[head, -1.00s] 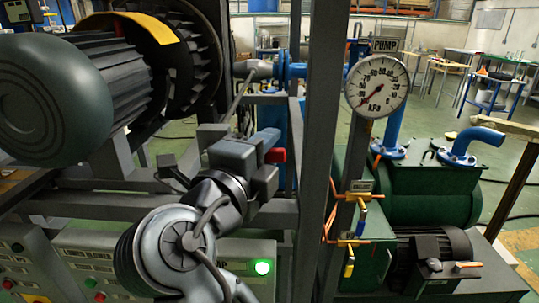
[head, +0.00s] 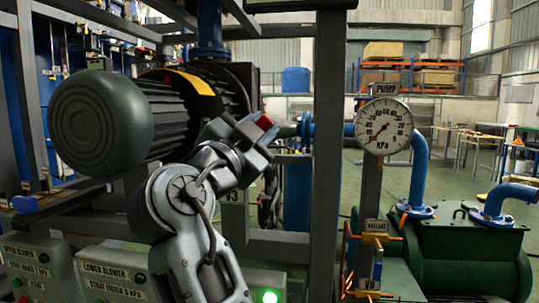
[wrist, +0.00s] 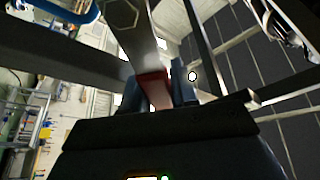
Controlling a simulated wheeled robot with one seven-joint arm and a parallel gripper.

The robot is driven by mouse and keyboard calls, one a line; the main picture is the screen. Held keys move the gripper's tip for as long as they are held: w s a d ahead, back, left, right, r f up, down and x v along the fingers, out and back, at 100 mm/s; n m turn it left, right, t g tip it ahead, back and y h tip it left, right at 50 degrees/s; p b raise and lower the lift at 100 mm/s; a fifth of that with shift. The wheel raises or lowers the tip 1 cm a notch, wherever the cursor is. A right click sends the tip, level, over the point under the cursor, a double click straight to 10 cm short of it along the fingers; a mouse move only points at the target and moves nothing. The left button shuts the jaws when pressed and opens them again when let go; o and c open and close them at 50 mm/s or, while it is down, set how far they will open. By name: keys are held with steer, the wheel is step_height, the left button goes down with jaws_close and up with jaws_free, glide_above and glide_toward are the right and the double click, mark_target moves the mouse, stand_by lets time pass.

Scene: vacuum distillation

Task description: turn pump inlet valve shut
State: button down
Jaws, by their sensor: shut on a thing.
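In the wrist view, a flat metal valve lever (wrist: 137,45) runs down from a hexagonal fitting (wrist: 122,14) to a red end (wrist: 155,89). My gripper (wrist: 157,88) is shut on that red end, with one blue-grey finger on each side. In the head view, my gripper (head: 260,125) is beside the dark motor housing, with red showing at its tip. It is about level with a grey fitting (head: 287,131) on the blue pipe. My wrist hides most of the lever there.
A large motor (head: 110,118) is left of my arm. A grey upright post (head: 325,150) stands right of my gripper. Beyond it are the round pump gauge (head: 384,127) and the green pump (head: 460,255). Control boxes (head: 120,275) are low at the left.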

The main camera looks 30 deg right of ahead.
steer(key=w+a+r+n+t+y, duration=0.2)
steer(key=a+n+t, duration=0.3)
steer(key=n, duration=0.7)
steer(key=shift+w+y, duration=0.75)
steer(key=shift+y, duration=0.15)
steer(key=c, duration=1)
jaws_free()
steer(key=shift+o, duration=0.2)
steer(key=v, duration=0.7)
steer(key=shift+s+a+b, duration=0.2)
steer(key=shift+s+b, duration=0.1)
steer(key=shift+b, duration=0.1)
steer(key=shift+f, duration=0.15)
